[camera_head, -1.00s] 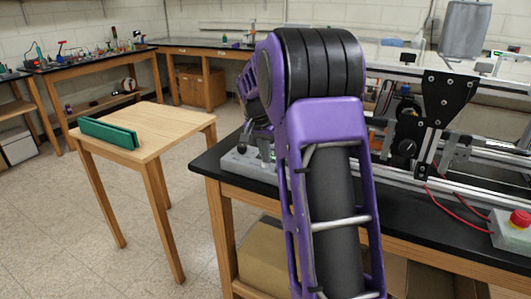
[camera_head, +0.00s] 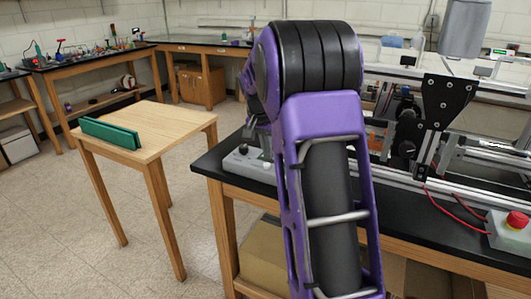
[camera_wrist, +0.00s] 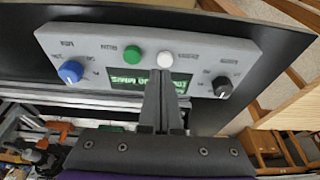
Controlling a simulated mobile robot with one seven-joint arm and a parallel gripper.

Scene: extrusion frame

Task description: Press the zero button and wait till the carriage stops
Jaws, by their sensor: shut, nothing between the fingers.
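A grey control box (camera_wrist: 120,55) shows upside down in the wrist view, with a green button (camera_wrist: 132,57), a white button (camera_wrist: 165,60), a blue knob (camera_wrist: 71,71), a black knob (camera_wrist: 222,87) and a lit display (camera_wrist: 130,80). Its labels are too blurred to read. My gripper (camera_wrist: 164,76) is shut and empty, its fingertips in front of the display and close to the white button; contact cannot be told. In the head view, the box (camera_head: 246,165) sits at the bench's left end, partly behind my arm. A black plate (camera_head: 446,103), perhaps the carriage, stands on the extrusion frame (camera_head: 378,164).
A red stop button (camera_head: 518,219) on a pale box stands at the right of the black bench (camera_head: 215,160), with red cables beside it. A small wooden table (camera_head: 165,125) with a green object (camera_head: 110,135) stands to the left. Open floor lies around that table.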

